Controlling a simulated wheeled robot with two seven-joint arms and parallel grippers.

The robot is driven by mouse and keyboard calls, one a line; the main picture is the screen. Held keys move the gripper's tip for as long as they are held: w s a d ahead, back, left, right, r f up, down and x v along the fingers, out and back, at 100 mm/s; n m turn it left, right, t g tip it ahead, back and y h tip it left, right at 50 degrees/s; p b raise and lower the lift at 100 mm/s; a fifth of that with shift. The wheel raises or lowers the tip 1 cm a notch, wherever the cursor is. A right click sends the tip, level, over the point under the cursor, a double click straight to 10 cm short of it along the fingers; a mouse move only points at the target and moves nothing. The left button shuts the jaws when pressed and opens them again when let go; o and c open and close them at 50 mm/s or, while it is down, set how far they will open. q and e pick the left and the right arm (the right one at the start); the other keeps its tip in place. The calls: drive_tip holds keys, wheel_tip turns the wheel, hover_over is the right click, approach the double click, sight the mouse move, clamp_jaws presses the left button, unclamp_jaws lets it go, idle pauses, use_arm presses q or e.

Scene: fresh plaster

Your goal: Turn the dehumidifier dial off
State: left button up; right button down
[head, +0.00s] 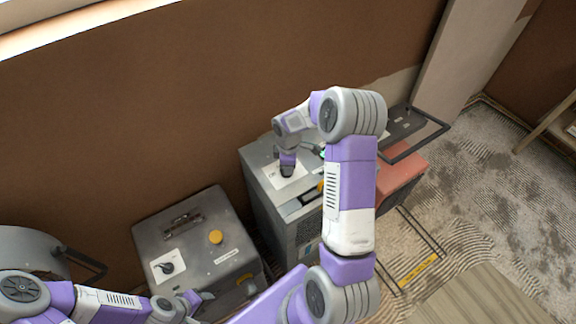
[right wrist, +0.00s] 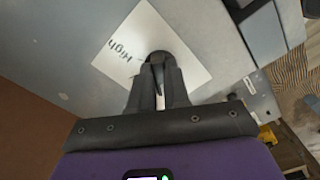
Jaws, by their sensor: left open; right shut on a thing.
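A grey cabinet (head: 262,160) stands against the brown wall in the head view, with a white label plate (head: 290,178) on its top. My right gripper (head: 287,170) points down at this plate. In the right wrist view its fingers (right wrist: 160,80) are shut on a dark dial (right wrist: 158,56) set on the white label (right wrist: 120,50), which reads "High". The fingers hide much of the dial, and I cannot read its setting. My left gripper (head: 199,303) is open and empty at the lower left, in front of another grey box.
That other grey box (head: 190,240) has its own dark dial (head: 168,267), a yellow button (head: 215,237) and a handle on top. A red box (head: 402,174) and a dark handle frame (head: 420,145) are right of the cabinet. Carpet floor is open at right.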

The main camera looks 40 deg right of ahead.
drive_tip(key=shift+n, duration=0.4)
drive_tip(key=c, duration=1.1)
unclamp_jaws()
drive_tip(key=shift+r, duration=0.1)
wheel_tip(320, 180, up, 8)
drive_tip(key=shift+f, duration=0.25)
drive_tip(key=shift+p, duration=0.3)
